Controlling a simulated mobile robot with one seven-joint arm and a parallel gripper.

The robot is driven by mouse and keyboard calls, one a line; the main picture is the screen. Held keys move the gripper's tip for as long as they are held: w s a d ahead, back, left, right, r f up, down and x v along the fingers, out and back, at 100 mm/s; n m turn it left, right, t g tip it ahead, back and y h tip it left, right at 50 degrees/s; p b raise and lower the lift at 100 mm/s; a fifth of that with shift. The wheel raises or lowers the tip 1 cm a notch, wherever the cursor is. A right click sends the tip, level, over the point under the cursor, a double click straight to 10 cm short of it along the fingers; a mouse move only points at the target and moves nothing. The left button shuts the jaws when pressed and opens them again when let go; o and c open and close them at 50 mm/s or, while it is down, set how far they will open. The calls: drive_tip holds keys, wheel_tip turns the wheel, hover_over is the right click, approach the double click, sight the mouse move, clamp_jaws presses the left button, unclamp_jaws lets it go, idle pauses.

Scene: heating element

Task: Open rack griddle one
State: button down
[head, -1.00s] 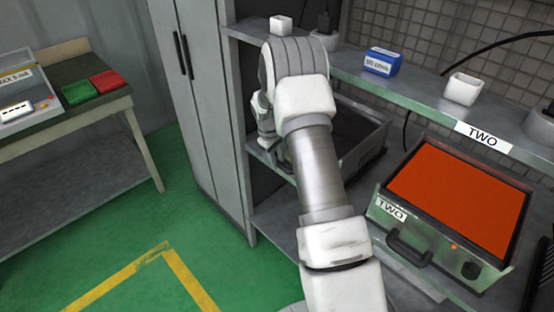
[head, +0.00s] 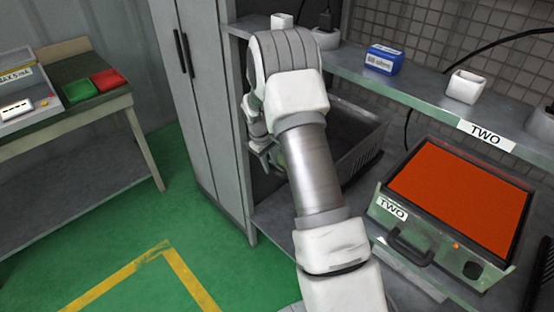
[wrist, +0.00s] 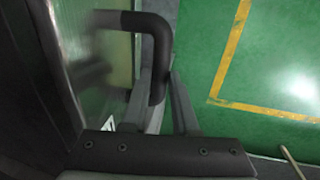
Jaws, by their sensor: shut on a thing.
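The left griddle (head: 362,140) shows in the head view as a dark open tray with slotted sides, behind my arm on the left of the shelf. Its front is mostly hidden. In the wrist view its greenish front panel (wrist: 105,75) carries a black bar handle (wrist: 155,45). My gripper (wrist: 159,88) is shut on this handle, one finger on each side of the bar. In the head view my gripper (head: 258,148) is partly hidden beside the griddle's front. The griddle labelled TWO (head: 460,205) has an orange top and a black front handle.
A tall grey cabinet (head: 195,100) stands close left of my gripper. An upper shelf (head: 440,105) holds a blue box (head: 383,60) and white cups. A workbench (head: 110,115) is at the far left. The green floor (head: 150,230) in front is clear.

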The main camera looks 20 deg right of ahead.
drive_tip(key=s+a+b, duration=0.1)
drive_tip(key=s+a, duration=0.4)
drive_tip(key=a, duration=0.9)
drive_tip(key=shift+s+a+b, duration=0.2)
drive_tip(key=shift+a+b, duration=0.2)
drive_tip(key=c, duration=0.7)
unclamp_jaws()
drive_tip(key=a+r, duration=0.1)
drive_tip(key=r, duration=0.4)
drive_tip(key=a+r+p, duration=0.1)
drive_tip(key=r, duration=0.5)
drive_tip(key=s+a+r, duration=0.1)
drive_tip(key=r, duration=0.5)
drive_tip(key=shift+p, duration=0.4)
